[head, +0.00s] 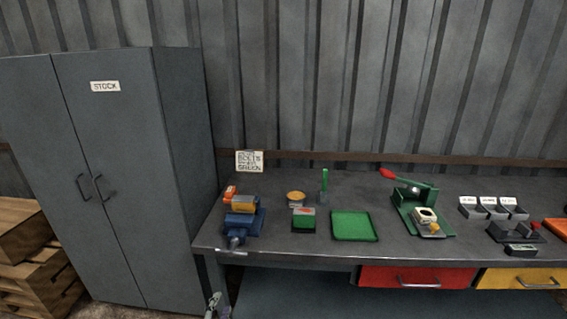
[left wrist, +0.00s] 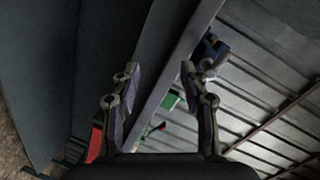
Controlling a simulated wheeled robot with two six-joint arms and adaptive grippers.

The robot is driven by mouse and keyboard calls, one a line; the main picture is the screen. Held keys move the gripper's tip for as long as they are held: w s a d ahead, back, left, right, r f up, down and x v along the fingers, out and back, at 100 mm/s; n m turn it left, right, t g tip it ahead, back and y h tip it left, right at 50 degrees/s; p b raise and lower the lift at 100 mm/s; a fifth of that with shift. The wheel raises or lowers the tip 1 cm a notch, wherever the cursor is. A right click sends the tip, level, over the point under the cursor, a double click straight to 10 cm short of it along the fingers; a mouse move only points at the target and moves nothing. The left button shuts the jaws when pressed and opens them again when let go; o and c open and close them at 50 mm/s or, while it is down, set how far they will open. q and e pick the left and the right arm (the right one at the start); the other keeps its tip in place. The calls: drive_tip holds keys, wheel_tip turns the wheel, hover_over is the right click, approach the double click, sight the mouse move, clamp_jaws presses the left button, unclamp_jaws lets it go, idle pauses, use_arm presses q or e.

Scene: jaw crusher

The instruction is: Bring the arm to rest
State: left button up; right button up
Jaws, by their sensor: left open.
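My left gripper (head: 214,303) shows only in part at the bottom edge of the head view. It is below and in front of the bench's front left corner. In the left wrist view my left gripper (left wrist: 159,70) has its two fingers spread, with nothing between them but the bench edge seen behind. My right gripper is in neither view.
The workbench (head: 300,252) carries a blue vise (head: 243,222), green tray (head: 354,226), green lever press (head: 408,200) and small bins (head: 490,210). A grey stock cabinet (head: 110,180) and wooden pallets (head: 30,250) stand left. Red (head: 415,277) and yellow (head: 520,279) drawers sit underneath.

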use_arm(q)
drive_tip(key=s+a+f+n+g, duration=0.1)
drive_tip(key=s+f+n+g, duration=0.1)
drive_tip(key=s+f, duration=0.5)
drive_tip(key=s+a+f+n+g, duration=0.2)
drive_tip(key=s+f+g, duration=0.15)
drive_tip(key=f, duration=0.75)
drive_tip(key=s+a+f+n+g, duration=0.1)
drive_tip(key=s+f+n+g, duration=0.1)
drive_tip(key=s+f, duration=0.5)
drive_tip(key=s+a+f+n+g, duration=0.1)
drive_tip(key=s+f+n+g, duration=0.1)
drive_tip(key=s+f, duration=0.3)
drive_tip(key=s+a+f+n+g, duration=0.1)
drive_tip(key=s+f, duration=0.4)
drive_tip(key=s, duration=0.7)
drive_tip(key=s+a+f+n+g, duration=0.1)
drive_tip(key=s+f+n+g, duration=0.2)
drive_tip(key=s, duration=0.6)
wheel_tip(320, 180, down, 2)
drive_tip(key=shift+s+f+n+g+y, duration=0.15)
drive_tip(key=shift+n+g+y, duration=0.25)
drive_tip(key=shift+g, duration=0.25)
